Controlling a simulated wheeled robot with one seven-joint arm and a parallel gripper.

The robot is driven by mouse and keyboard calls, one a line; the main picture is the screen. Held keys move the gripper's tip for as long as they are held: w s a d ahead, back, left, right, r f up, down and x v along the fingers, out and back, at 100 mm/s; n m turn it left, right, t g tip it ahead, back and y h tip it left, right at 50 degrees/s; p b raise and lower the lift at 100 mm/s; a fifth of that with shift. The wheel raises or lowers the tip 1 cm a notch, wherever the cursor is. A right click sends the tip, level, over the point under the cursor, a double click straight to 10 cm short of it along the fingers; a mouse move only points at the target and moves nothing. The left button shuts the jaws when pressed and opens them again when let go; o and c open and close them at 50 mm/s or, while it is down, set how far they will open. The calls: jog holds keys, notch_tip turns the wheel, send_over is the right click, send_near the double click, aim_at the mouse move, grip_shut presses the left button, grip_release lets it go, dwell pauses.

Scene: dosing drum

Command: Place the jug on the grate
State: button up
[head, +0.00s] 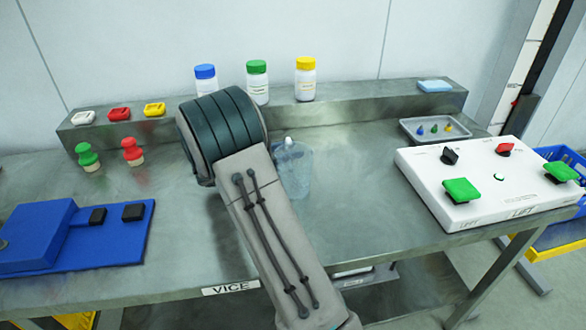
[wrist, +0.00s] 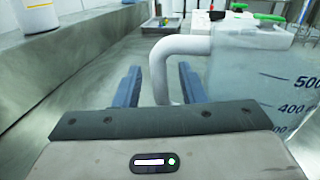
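The jug (head: 295,172) is clear and stands on the steel bench, partly hidden behind my arm in the head view. In the wrist view the jug (wrist: 262,85) fills the right side, with dark volume marks and a white handle (wrist: 160,70). My gripper (wrist: 159,85) has its two fingers apart, one on each side of the handle's upright part. A gap shows on both sides of the handle. My arm hides the gripper in the head view. I cannot make out a grate in either view.
A white control box (head: 485,180) with green and red controls stands at the right. A grey tray (head: 405,130) with small pieces lies behind it. A blue vice unit (head: 65,240) lies at the left. Capped bottles (head: 257,85) stand on the rear ledge (head: 370,98).

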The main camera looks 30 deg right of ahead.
grip_shut()
